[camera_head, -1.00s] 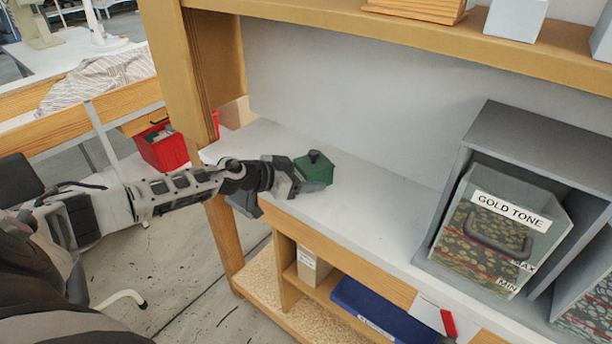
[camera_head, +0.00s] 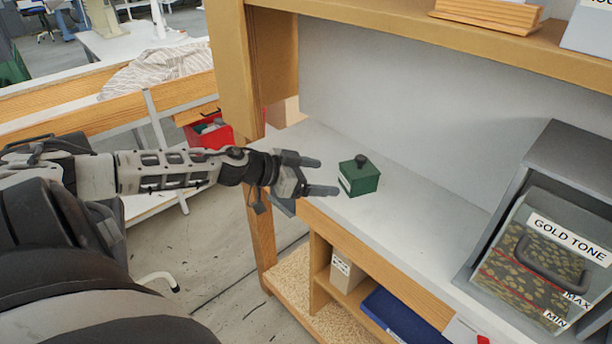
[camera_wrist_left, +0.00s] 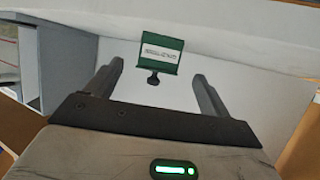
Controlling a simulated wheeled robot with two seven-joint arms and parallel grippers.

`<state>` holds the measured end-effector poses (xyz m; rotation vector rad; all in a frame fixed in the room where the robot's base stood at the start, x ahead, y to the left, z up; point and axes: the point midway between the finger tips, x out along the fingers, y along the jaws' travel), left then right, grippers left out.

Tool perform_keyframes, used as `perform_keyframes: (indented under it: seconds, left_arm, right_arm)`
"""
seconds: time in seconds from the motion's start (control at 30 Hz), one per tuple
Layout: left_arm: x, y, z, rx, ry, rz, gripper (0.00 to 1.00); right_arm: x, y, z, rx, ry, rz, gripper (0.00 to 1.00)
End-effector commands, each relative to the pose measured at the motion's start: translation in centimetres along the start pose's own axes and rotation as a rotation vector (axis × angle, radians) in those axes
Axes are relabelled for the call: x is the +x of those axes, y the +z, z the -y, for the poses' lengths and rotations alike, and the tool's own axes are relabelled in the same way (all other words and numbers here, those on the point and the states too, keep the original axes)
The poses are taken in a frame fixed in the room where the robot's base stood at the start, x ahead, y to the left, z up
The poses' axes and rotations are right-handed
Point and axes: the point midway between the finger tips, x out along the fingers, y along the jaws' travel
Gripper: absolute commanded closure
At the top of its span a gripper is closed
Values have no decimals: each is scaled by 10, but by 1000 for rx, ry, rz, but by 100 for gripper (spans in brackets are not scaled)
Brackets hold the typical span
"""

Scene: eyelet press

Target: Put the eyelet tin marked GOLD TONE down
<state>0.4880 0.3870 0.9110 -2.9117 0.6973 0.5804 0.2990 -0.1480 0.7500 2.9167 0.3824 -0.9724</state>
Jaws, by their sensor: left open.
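The eyelet tin (camera_head: 359,177) is a small green box with a dark knob on its lid and a white label. It stands upright on the pale shelf (camera_head: 400,222). In the left wrist view the tin (camera_wrist_left: 158,52) shows beyond the fingertips, its label too small to read. My left gripper (camera_head: 326,177) is open and empty, just left of the tin and apart from it. In the left wrist view its two fingers (camera_wrist_left: 158,75) are spread wide. My right gripper is not in view.
A grey bin (camera_head: 508,280) marked GOLD TONE, with MAX and MIN lines, stands at the right of the shelf. Bare shelf lies between tin and bin. A wooden post (camera_head: 235,70) rises behind my left arm. A red bin (camera_head: 212,134) stands beyond it.

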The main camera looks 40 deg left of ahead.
Motion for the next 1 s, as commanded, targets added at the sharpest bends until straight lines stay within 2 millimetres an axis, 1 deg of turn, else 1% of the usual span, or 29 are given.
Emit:
perform_keyframes:
  seconds: [0.1, 0.33, 0.53, 1.0]
  left_arm:
    - [-13, 2, -1, -5, 1, 5, 18]
    - [-27, 1, 0, -2, 0, 2, 18]
    - [-31, 0, 0, 0, 1, 0, 18]
    - [-31, 0, 0, 0, 1, -1, 18]
  right_arm:
    - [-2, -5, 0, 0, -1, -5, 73]
    - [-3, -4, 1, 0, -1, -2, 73]
    - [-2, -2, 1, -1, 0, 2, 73]
    - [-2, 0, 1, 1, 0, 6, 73]
